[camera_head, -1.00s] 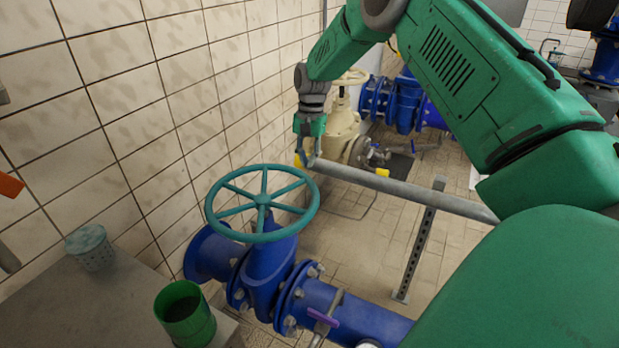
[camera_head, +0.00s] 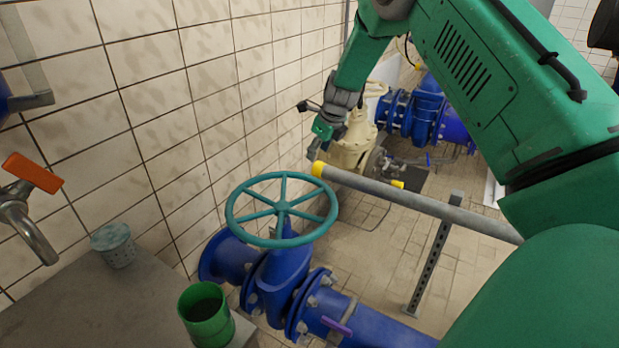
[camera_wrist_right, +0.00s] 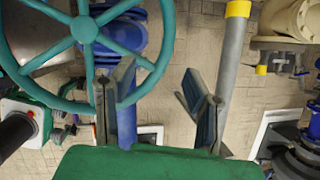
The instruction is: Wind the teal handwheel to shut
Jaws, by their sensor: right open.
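The teal handwheel (camera_head: 283,211) sits flat on top of a blue gate valve (camera_head: 277,272), left of centre in the head view. Its rim and spokes also fill the upper left of the right wrist view (camera_wrist_right: 84,30). My right gripper (camera_head: 311,128) is beyond and above the wheel in the head view, near the tiled wall. In the right wrist view its fingers (camera_wrist_right: 157,80) are spread and empty. The wheel's rim passes behind the left finger there; I see no grip on it. My left gripper is not in view.
A grey rail with a yellow end cap (camera_head: 318,169) runs right of the wheel. A cream valve (camera_head: 356,146) stands beyond. A green cup (camera_head: 206,315) and a grey perforated cup (camera_head: 113,246) stand on the ledge at left. An orange-handled tap (camera_head: 34,173) is on the left.

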